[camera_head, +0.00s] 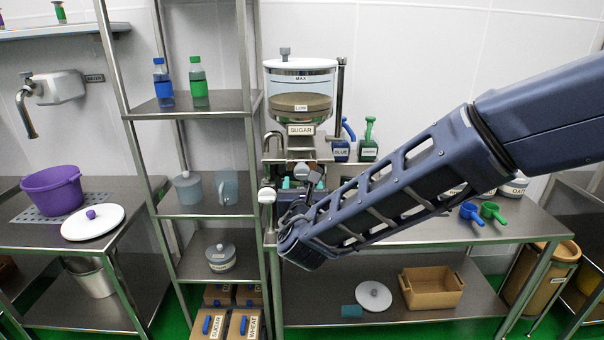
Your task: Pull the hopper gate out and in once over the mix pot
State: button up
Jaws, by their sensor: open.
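The hopper (300,90) stands at the back centre, a clear bin marked MAX and LOW with a SUGAR label and brown contents near the LOW mark. Below its neck are metal parts and pale knobs, one at the centre (302,170) and one at the left (267,195); I cannot tell which belongs to the gate. My gripper (303,187) is open just below the hopper outlet, partly hidden by my wrist. Whether it touches a knob is unclear. A purple pot (52,192), possibly the mix pot, stands open on the left counter, away from the hopper.
A metal shelf rack (190,113) with bottles and jugs stands close left of the hopper. Blue and green scoops (490,212) lie on the right counter. A white lid (92,222) lies by the purple pot. A brown crate (431,287) sits on the lower shelf.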

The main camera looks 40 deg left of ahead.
aim_at(302, 173)
jog(key=x, duration=0.7)
jog(key=shift+w+a, duration=0.15)
